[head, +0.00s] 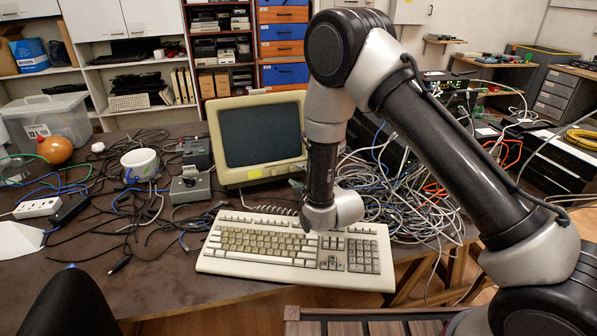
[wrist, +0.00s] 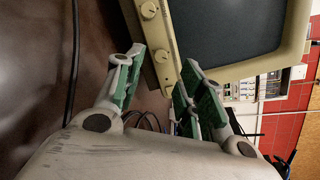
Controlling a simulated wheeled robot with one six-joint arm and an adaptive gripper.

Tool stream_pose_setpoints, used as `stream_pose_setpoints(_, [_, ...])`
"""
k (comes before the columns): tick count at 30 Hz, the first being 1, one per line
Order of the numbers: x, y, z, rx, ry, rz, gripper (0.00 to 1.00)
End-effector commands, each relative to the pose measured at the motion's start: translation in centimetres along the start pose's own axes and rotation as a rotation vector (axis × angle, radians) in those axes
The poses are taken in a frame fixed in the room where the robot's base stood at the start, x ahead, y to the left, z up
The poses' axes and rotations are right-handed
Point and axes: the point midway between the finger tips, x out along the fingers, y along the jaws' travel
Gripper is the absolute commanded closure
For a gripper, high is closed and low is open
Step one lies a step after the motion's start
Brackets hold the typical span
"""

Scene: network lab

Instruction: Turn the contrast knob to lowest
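A beige monitor (head: 231,176) with a dark screen stands on the desk behind the keyboard. In the wrist view the monitor (wrist: 188,48) appears rotated, and its bezel carries two round knobs, one at the picture's top (wrist: 149,10) and one lower (wrist: 161,56). Their labels are not readable, so I cannot tell which is contrast. My gripper (wrist: 162,62) is open and empty, with green-padded fingers apart. In the picture the lower knob shows between the fingertips; contact is not visible. In the head view my arm hides the gripper's fingers.
A beige keyboard (head: 290,253) lies at the desk's front edge, below my wrist. A tangle of cables (head: 415,195) lies right of the monitor. A white mug (head: 139,164), an orange round object (head: 55,149) and a clear bin (head: 45,120) stand at left.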

Motion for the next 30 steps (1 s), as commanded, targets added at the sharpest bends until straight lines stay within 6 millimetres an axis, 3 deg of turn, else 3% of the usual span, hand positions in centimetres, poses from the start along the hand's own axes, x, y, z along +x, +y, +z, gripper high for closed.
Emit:
stream_pose_setpoints(9, [4.9,-0.1,0.0,-0.001,0.001,-0.002,0.61])
stream_pose_setpoints(20, [5.7,-0.1,0.0,-0.002,0.001,0.000,0.61])
stream_pose_setpoints(27, [5.7,-0.1,0.0,-0.002,0.001,0.000,1.00])
stream_pose_setpoints(30, [5.6,-0.1,0.0,-0.002,0.001,0.001,1.00])
